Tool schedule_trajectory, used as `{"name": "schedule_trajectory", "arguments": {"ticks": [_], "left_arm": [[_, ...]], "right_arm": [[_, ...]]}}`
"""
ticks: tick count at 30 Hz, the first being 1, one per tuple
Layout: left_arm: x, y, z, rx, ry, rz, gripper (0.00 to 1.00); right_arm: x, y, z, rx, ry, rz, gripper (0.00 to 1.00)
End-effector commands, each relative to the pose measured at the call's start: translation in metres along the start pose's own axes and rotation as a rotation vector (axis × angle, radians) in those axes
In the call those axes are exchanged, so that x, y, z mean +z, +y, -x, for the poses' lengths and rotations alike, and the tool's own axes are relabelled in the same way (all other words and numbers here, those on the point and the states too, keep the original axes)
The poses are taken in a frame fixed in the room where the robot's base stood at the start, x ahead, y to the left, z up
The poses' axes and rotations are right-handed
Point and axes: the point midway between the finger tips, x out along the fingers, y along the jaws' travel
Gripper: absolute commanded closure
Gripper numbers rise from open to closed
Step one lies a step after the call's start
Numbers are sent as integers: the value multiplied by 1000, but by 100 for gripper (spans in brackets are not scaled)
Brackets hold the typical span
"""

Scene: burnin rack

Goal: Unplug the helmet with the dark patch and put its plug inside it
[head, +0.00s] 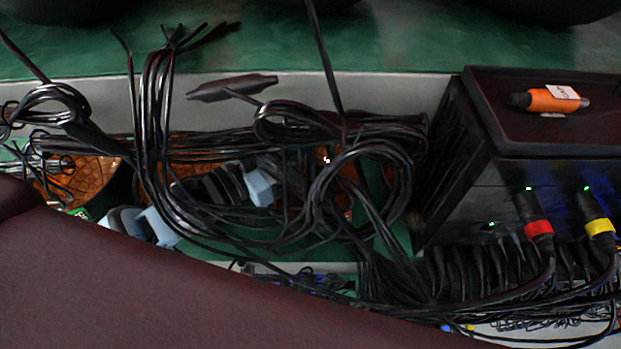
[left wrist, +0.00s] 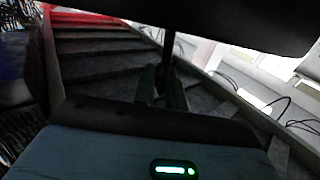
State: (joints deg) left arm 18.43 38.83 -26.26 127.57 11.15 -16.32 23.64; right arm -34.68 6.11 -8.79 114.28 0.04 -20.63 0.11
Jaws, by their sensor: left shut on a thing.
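Dark rounded shapes, possibly helmets, are cut off by the top edge of the head view, one at the left (head: 110,8) and one at the right (head: 550,10). No dark patch can be made out on them. In the left wrist view, my left gripper (left wrist: 162,88) is shut on a thin dark cable (left wrist: 169,48), which runs up to a large dark shape (left wrist: 230,20). What that shape is cannot be told. Two plugs, one with a red band (head: 538,230) and one with a yellow band (head: 599,227), sit in a black box (head: 490,190). My right gripper is not in view.
An orange cylinder (head: 553,100) with a white label lies on the box. Looped black cables (head: 350,160) crowd the middle, with grey-blue blocks (head: 262,187) among them. A green surface (head: 290,45) runs along the back. Steplike dark slats (left wrist: 100,60) show in the left wrist view.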

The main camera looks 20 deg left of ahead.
Motion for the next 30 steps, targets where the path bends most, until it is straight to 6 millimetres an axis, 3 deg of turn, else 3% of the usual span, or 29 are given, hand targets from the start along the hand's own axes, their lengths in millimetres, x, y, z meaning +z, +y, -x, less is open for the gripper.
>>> {"name": "schedule_trajectory", "arguments": {"ticks": [1, 6, 17, 30], "left_arm": [[0, 0, 0, 0, 1, 0, 85], [0, 0, 0, 0, 0, 0, 62], [1, 0, 4, -1, -2, 1, 62], [3, 0, 57, 0, -6, 3, 62]], "right_arm": [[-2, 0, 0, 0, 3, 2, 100], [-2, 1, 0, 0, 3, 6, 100], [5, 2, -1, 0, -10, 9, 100], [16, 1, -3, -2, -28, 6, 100]]}}
